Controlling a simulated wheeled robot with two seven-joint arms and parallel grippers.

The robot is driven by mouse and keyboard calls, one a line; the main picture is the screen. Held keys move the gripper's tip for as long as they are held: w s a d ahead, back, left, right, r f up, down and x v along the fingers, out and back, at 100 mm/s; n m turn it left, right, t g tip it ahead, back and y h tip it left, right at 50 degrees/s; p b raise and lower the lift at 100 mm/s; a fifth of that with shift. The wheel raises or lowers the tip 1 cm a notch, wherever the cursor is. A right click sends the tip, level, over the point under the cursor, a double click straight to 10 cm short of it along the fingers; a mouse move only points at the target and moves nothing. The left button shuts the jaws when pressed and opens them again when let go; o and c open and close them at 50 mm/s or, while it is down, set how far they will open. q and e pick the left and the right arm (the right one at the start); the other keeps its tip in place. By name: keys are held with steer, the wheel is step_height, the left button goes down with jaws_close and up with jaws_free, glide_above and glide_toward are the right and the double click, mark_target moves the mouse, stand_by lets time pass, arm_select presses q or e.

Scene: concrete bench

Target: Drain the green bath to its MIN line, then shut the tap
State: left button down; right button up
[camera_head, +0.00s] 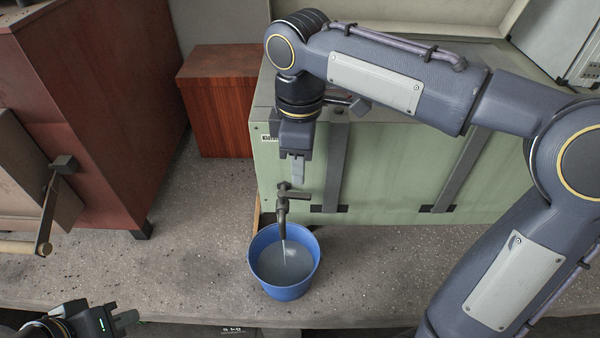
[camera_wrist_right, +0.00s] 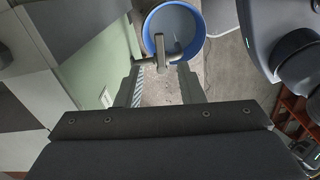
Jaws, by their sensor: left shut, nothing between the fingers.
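The green bath (camera_head: 385,180) stands on the bench, with two dark straps down its front. My right arm covers much of its top, and I cannot make out its level or MIN line. The tap (camera_head: 283,205) sticks out at its lower left, and a thin stream runs from it into a blue bucket (camera_head: 265,277) holding grey liquid. My right gripper (camera_head: 298,178) points down just above the tap. In the right wrist view its fingers (camera_wrist_right: 159,70) are apart, with the tap handle just beyond their tips. My left gripper (camera_head: 128,318) is shut and empty at the lower left.
A dark red cabinet (camera_head: 95,110) with a lever (camera_head: 50,205) stands at the left. A reddish wooden box (camera_head: 220,110) is behind, left of the bath. The bench (camera_head: 190,250) is clear between the cabinet and bucket. The bucket stands near the front edge.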

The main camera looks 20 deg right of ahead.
steer(key=shift+r, duration=0.5)
